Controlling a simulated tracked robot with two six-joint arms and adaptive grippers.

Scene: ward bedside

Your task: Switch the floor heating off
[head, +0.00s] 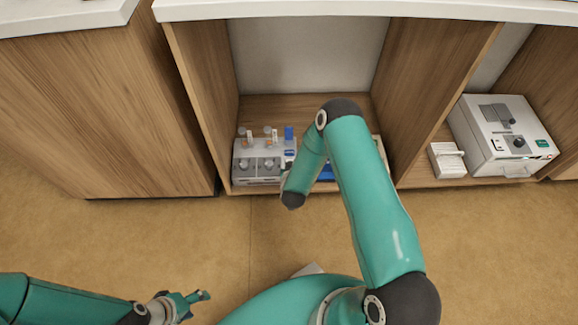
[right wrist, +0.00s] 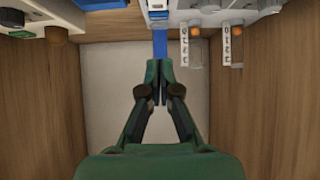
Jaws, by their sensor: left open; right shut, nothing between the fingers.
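A grey control unit (head: 262,162) with round knobs and small orange-topped parts stands in the open middle bay; one blue part (head: 289,134) rises at its right. No readable label tells me which control is the floor heating. My right arm covers part of this bay, and its gripper is hidden in the head view. In the right wrist view, my right gripper (right wrist: 159,75) is shut and empty, its tips just by a blue strip (right wrist: 160,43); I cannot tell if they touch. Labelled orange-topped parts (right wrist: 237,42) show beside it. My left gripper (head: 193,299) is open and empty at lower left, over the floor.
A white device (head: 510,145) with a dark knob and a small white box (head: 447,160) stand in the right bay. Wooden panels (head: 196,95) wall the bays under a white top (head: 350,9). The brown floor (head: 235,235) in front is mostly clear.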

